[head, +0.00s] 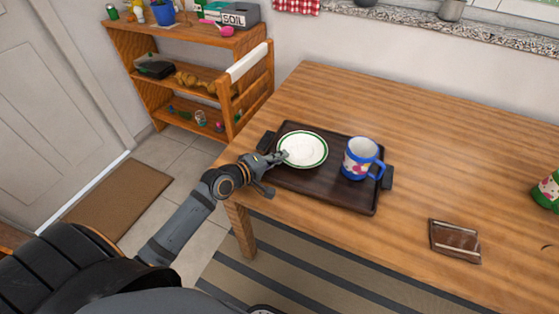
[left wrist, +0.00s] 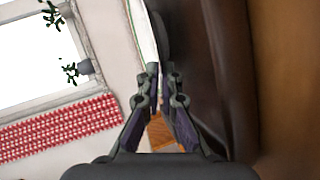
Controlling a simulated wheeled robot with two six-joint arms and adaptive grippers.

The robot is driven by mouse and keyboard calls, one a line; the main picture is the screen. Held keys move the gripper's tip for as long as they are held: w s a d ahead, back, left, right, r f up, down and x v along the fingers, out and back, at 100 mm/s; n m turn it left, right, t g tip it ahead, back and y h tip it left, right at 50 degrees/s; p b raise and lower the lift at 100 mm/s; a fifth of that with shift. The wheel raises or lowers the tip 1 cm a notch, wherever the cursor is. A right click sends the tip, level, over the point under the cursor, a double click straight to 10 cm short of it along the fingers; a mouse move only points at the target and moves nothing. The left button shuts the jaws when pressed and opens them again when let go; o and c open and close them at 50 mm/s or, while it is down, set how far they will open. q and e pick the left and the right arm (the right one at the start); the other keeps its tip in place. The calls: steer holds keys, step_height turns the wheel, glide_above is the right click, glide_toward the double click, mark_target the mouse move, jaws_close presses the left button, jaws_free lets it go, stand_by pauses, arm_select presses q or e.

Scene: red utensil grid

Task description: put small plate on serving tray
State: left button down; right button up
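The small plate (head: 302,148), white with a green rim, is over the left part of the dark brown serving tray (head: 327,190). It looks about level; I cannot tell whether its underside touches the tray. My left gripper (head: 281,158) is at the plate's left rim. In the left wrist view my left gripper's fingertips (left wrist: 162,82) are close together, and the plate's edge (left wrist: 143,35) runs down to them. They look shut on the rim, though the contact is partly hidden. The tray (left wrist: 225,75) is close beside the fingers there. My right gripper is not in view.
A blue and white mug (head: 357,160) stands on the tray's right part. A brown flat item (head: 455,240) lies on the wooden table (head: 440,150) to the right, and a green item (head: 548,192) is at the right edge. A wooden shelf (head: 190,85) stands behind left.

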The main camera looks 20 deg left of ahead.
arm_select(q)
steer(key=shift+s+r, duration=0.2)
steer(key=shift+s, duration=0.05)
steer(key=shift+f, duration=0.2)
steer(key=c, duration=1.8)
jaws_free()
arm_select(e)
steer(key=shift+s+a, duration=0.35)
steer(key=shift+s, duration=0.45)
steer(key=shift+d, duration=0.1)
